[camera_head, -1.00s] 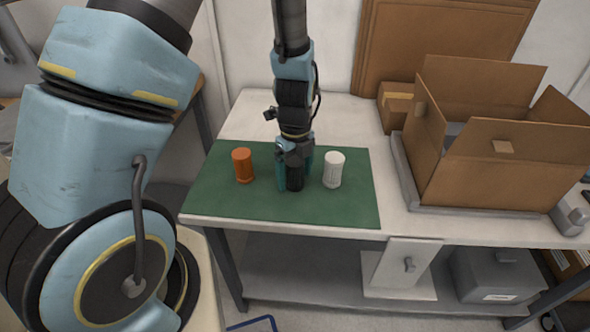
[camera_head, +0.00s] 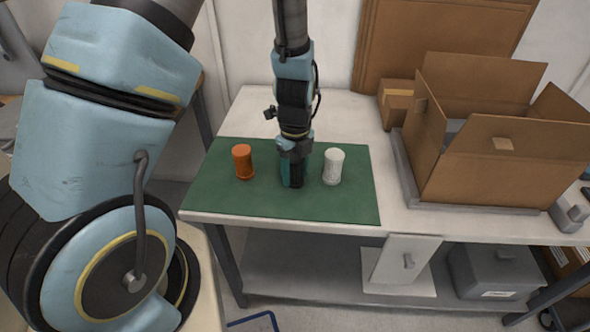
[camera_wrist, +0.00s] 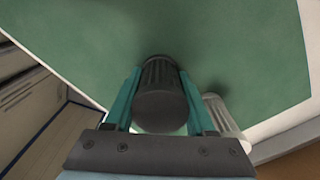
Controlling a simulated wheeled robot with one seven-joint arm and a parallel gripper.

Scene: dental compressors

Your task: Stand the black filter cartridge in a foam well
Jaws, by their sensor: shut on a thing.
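The black filter cartridge (camera_wrist: 160,98) stands upright between the two teal fingers of my gripper (camera_wrist: 160,105) in the wrist view. In the head view the cartridge (camera_head: 297,176) is partly hidden by my gripper (camera_head: 294,178). My gripper points down and is shut on it, at the green mat (camera_head: 340,205). I cannot tell whether the cartridge still touches the mat. An orange cartridge (camera_head: 243,162) stands to its left and a white cartridge (camera_head: 333,167) to its right. The white one also shows in the wrist view (camera_wrist: 222,115). No foam well can be made out.
A large open cardboard box (camera_head: 480,165) stands on a grey tray (camera_head: 410,180) at the right of the white table (camera_head: 340,112). A smaller box (camera_head: 396,103) is behind it. The mat in front of the cartridges is clear.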

